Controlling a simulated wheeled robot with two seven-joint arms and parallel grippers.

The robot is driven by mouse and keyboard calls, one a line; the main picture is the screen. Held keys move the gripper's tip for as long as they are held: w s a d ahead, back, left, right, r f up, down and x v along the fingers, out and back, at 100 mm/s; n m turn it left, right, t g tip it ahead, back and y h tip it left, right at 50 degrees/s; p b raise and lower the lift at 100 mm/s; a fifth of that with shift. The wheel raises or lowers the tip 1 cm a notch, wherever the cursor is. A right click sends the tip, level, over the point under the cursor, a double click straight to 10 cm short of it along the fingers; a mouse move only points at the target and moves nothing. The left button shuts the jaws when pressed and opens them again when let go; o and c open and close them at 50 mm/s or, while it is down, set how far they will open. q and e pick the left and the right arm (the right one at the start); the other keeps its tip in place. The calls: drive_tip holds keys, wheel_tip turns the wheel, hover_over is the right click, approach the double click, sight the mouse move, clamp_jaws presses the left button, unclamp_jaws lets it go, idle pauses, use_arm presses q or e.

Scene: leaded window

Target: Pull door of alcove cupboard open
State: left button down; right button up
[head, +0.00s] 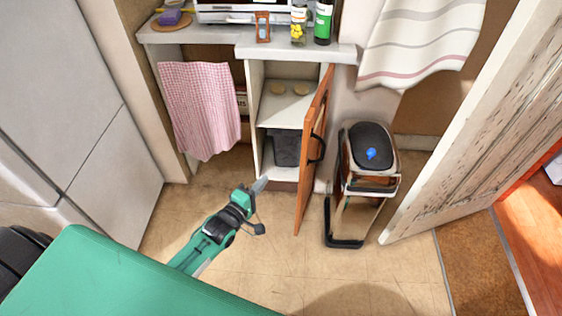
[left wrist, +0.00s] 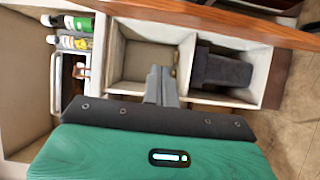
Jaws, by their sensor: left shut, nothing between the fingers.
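The alcove cupboard (head: 252,120) stands under the counter, and its shelves are in plain view. Its orange-brown wooden door (head: 311,165) stands wide open, swung out toward me on the right-hand side. A dark handle (head: 317,148) is on the door's right face. My left gripper (head: 262,184) is shut and empty, in front of the cupboard opening and left of the door, apart from the handle. In the left wrist view, the gripper's fingers (left wrist: 161,85) are together before the open compartments, and the door (left wrist: 210,18) runs along the top. My right gripper is not in view.
A bin (head: 368,165) with a dark lid stands right of the door. A checked cloth (head: 202,108) hangs left of the cupboard. A green bottle (head: 323,22) and jars stand on the counter (head: 290,50). A worn white door (head: 475,115) is at right. Floor in front is clear.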

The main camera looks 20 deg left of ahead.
use_arm(q)
drive_tip(key=w+d, duration=0.6)
drive_tip(key=w, duration=0.3)
drive_tip(key=shift+w+d, duration=0.2)
drive_tip(key=shift+w, duration=0.1)
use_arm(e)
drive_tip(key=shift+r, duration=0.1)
use_arm(q)
drive_tip(key=w+d, duration=0.1)
drive_tip(key=d, duration=1.1)
drive_tip(key=shift+d, duration=0.25)
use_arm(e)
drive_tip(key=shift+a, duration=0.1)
